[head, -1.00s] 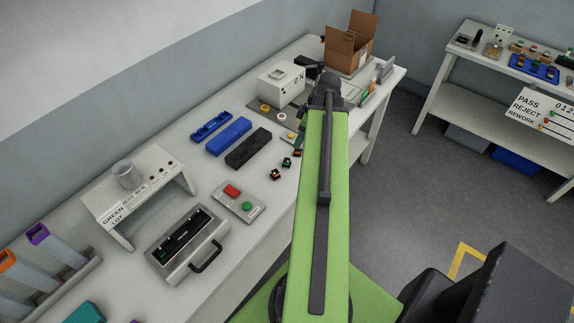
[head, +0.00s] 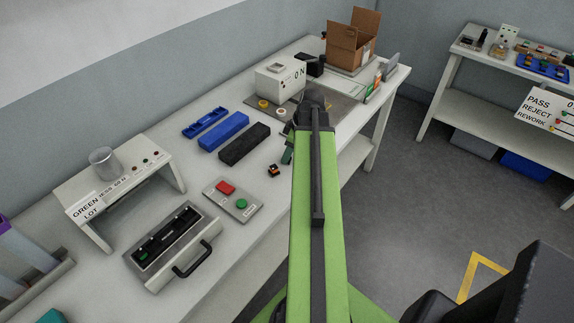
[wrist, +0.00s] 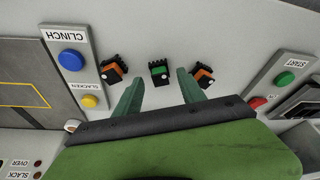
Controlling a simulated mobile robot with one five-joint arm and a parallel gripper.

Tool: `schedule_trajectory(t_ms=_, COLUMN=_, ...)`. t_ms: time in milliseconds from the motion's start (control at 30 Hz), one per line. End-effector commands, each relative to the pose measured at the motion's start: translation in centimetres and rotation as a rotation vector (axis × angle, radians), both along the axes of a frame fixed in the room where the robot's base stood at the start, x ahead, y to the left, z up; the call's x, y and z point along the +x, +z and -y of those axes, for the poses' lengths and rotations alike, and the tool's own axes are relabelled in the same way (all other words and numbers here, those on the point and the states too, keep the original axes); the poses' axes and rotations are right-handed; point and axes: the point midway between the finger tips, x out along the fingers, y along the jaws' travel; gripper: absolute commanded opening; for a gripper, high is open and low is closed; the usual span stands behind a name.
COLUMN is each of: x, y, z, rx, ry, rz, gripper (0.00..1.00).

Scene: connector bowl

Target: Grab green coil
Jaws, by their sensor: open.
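The green coil (wrist: 159,70) is a small black-bodied block with a green part, on the white bench top. In the wrist view it lies between two similar orange coils, one on the left (wrist: 113,70) and one on the right (wrist: 203,73). My gripper (wrist: 160,78) is open, its two green fingers pointing toward the green coil, one at each side of the line to it. I cannot tell how far above the bench they are. In the head view one orange coil (head: 273,170) shows beside my arm; the green coil is hidden there.
A panel with blue and yellow buttons (wrist: 75,70) lies left of the coils in the wrist view. A start-button panel (wrist: 280,80) lies to the right. In the head view, a black block (head: 245,144) and blue block (head: 223,131) stand left of my arm.

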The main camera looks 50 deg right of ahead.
Motion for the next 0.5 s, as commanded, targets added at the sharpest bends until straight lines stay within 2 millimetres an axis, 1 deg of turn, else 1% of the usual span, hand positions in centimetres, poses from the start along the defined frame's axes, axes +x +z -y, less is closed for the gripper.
schedule_trajectory(t_ms=33, x=0.18, y=-1.21, z=-0.11, rx=0.0, ry=0.0, rz=0.0, gripper=0.47)
schedule_trajectory(t_ms=267, x=0.24, y=-0.85, z=-0.18, rx=0.0, ry=0.0, rz=0.0, gripper=0.47)
schedule_trajectory(t_ms=500, x=0.24, y=-0.84, z=-0.18, rx=0.0, ry=0.0, rz=0.0, gripper=0.16)
